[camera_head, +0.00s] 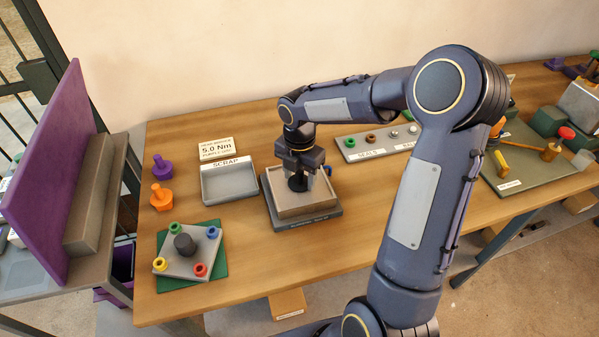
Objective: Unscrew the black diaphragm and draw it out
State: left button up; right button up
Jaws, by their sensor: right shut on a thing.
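The black diaphragm (298,184) stands in the middle of a beige block in a grey fixture (290,206) on the wooden table. My right gripper (299,172) points straight down over the fixture and is shut on the top of the diaphragm. The diaphragm's lower end meets the block's surface; whether it is still threaded in cannot be seen. The gripper's fingers partly hide its upper part. My left gripper is not in view.
An empty scrap tray (229,185) stands just left of the fixture. A grey plate with coloured knobs (188,252) lies front left, with purple (161,167) and orange (161,197) pieces behind it. A seals tray (376,142) is behind right. My right arm crosses the table's right half.

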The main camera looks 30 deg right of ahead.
aim_at(299, 170)
dwell(0.4)
jog(key=shift+r+n+p, duration=0.1)
jog(key=shift+n+p, duration=0.4)
jog(key=shift+n, duration=0.3)
jog(key=o, duration=1.1)
jog(key=shift+o, duration=0.2)
notch_tip(299, 170, up, 8)
jog(key=shift+f+b, duration=0.2)
jog(key=shift+b, duration=0.1)
